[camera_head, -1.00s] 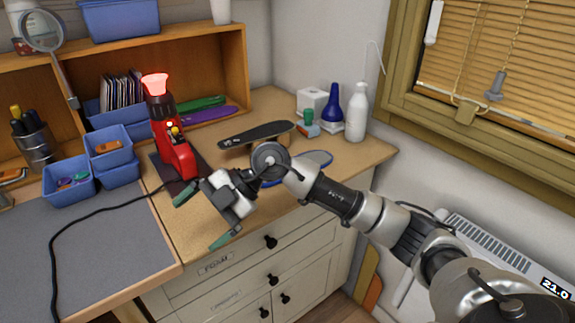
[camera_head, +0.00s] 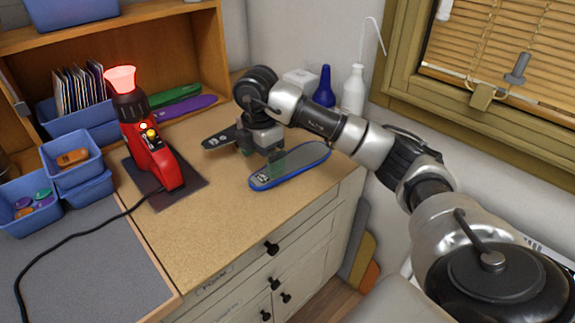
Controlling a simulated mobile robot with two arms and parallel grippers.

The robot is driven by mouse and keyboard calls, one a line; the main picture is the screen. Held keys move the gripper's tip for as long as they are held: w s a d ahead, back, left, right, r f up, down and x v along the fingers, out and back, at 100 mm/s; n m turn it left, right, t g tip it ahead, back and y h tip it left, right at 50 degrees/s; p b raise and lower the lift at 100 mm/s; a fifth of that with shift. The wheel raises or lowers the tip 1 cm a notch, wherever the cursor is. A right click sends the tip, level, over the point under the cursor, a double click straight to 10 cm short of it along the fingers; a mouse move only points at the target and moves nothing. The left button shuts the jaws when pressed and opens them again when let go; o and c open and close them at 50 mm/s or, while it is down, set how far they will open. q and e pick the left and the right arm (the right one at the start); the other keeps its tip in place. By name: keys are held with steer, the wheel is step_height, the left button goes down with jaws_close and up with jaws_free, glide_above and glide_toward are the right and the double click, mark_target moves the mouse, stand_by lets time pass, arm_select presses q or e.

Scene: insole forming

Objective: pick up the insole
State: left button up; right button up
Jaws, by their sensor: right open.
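A grey insole with a blue rim (camera_head: 297,168) lies on the wooden worktop near its right front edge. A black insole-shaped piece (camera_head: 220,141) is behind it to the left, partly hidden by my right gripper. My right gripper (camera_head: 262,157) is open and points down, between the black piece and the grey insole. Its green-padded finger appears over the back left edge of the grey insole; I cannot tell whether it touches. Nothing shows between the fingers. My left gripper is not in view.
A red heat tool (camera_head: 150,150) with a glowing top stands on a dark mat at left, its cable running forward. Green (camera_head: 176,96) and purple (camera_head: 187,108) insoles lie by the shelf. A white bottle (camera_head: 353,92) and blue bottle (camera_head: 324,88) stand behind my arm. The front worktop is clear.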

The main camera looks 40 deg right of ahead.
mark_target(264, 177)
step_height(264, 177, down, 5)
steer(key=shift+s+r+p, duration=0.1)
steer(key=shift+r+p, duration=0.1)
steer(key=shift+p, duration=0.1)
steer(key=shift+d+f, duration=0.1)
steer(key=shift+f, duration=0.1)
steer(key=shift+c, duration=0.5)
steer(key=c, duration=0.5)
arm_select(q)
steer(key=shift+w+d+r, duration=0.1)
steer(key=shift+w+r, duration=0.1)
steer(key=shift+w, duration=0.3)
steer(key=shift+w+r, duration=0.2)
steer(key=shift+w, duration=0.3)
arm_select(e)
steer(key=c, duration=0.4)
